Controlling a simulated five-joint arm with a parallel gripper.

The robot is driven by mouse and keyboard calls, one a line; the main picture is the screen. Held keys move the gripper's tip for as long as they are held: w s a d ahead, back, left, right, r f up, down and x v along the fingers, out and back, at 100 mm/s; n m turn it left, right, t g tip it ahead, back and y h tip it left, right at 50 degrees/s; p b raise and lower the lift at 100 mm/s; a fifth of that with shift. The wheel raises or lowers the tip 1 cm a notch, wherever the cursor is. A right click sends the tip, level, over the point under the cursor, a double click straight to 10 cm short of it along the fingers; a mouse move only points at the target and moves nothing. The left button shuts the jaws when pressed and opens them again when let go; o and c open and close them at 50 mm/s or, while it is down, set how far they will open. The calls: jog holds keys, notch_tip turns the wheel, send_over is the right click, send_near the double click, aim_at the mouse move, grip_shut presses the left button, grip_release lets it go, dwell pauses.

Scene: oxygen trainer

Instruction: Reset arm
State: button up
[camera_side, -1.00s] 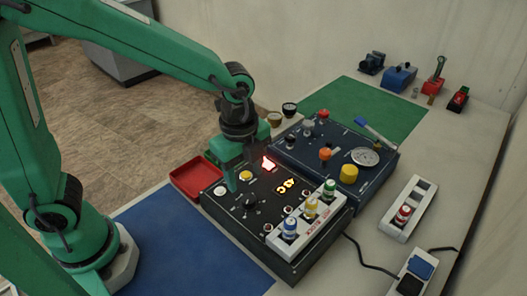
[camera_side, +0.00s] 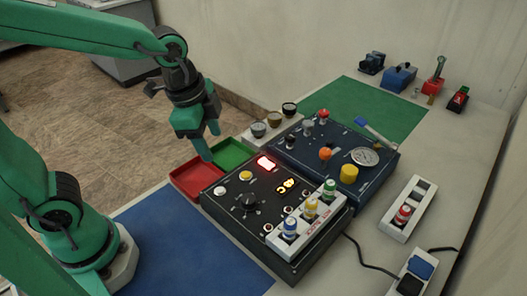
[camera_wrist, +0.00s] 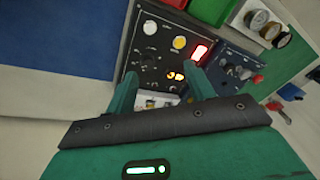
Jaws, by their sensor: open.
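My gripper (camera_side: 208,150) is open and empty in the side view, raised above the red tray and to the left of the black panel box. In the wrist view its two green fingers (camera_wrist: 160,95) stand apart with nothing between them. The black panel box (camera_side: 255,205) has a lit red indicator, a glowing orange display, a dark knob, and white and yellow buttons. It also shows beyond the fingers in the wrist view (camera_wrist: 150,62). My arm is bent, with its upper link raised at the top left.
The red tray (camera_side: 183,188) and green tray (camera_side: 245,153) sit beside the box. A blue panel box (camera_side: 330,170) with a gauge stands behind it. A white rack (camera_side: 300,238) with coloured-cap connectors lies on the black box. The blue mat (camera_side: 190,250) is bare.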

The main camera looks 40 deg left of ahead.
jog(key=s+a+r+n+t, duration=0.3)
jog(key=s+a+n, duration=0.3)
jog(key=n, duration=0.5)
jog(key=shift+s+a+r+y, duration=0.3)
jog(key=shift+a+r, duration=0.3)
jog(key=shift+a, duration=0.15)
